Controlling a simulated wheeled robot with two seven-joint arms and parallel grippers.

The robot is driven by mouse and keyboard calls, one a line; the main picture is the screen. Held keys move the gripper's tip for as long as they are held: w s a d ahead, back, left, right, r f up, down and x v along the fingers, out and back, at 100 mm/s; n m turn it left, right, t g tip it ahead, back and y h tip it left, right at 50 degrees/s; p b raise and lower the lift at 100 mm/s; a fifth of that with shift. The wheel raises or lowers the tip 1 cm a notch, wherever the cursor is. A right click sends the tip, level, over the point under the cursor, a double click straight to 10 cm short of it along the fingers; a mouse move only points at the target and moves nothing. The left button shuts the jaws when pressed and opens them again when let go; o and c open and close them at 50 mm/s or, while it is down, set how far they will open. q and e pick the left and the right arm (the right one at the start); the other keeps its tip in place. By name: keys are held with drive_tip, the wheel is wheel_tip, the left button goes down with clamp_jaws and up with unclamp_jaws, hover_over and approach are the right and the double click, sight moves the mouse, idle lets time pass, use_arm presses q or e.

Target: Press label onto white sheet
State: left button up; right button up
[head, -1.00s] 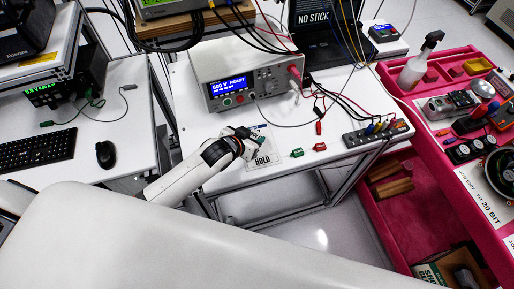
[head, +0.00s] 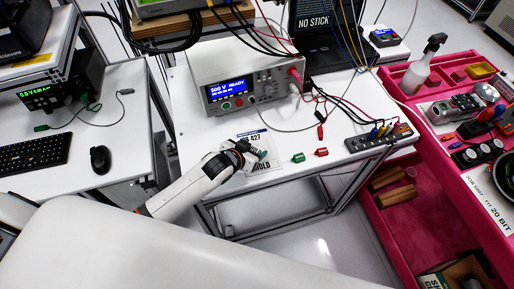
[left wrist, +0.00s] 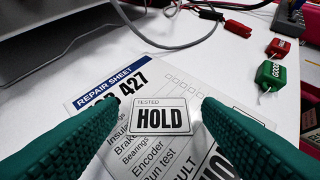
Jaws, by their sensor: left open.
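The white repair sheet (head: 248,134) lies on the white bench in front of the meter, near the front edge. It also shows in the left wrist view (left wrist: 177,70), with a blue header band and a large 427. A small white label (left wrist: 160,117) reading TESTED HOLD lies over the sheet's printed lines, slightly turned to them. I cannot tell whether it is pressed flat. My left gripper (head: 252,153) is over the sheet. Its green fingers (left wrist: 162,106) are open, one on each side of the label and apart from it. The label is hidden or too small to tell in the head view.
Green (head: 298,158) and red (head: 321,152) tags lie right of the sheet. The meter (head: 250,82) stands behind, with cables crossing the bench. A black strip with terminals (head: 378,138) is at the right. A pink cart (head: 425,190) stands beyond the bench's right edge.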

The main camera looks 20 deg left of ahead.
use_arm(q)
drive_tip(key=s+r+p, duration=0.1)
drive_tip(key=s+p, duration=0.1)
drive_tip(key=s+a+r+p, duration=0.1)
drive_tip(key=s+p, duration=0.2)
drive_tip(key=s, duration=0.1)
drive_tip(key=shift+s+a+r+p, duration=0.15)
drive_tip(key=shift+a+r+p, duration=0.25)
drive_tip(key=shift+s+a+r, duration=0.1)
drive_tip(key=shift+s, duration=0.35)
wheel_tip(320, 180, up, 7)
drive_tip(key=s+p, duration=0.2)
drive_tip(key=p, duration=0.3)
drive_tip(key=shift+s+a, duration=0.35)
drive_tip(key=shift+a, duration=0.1)
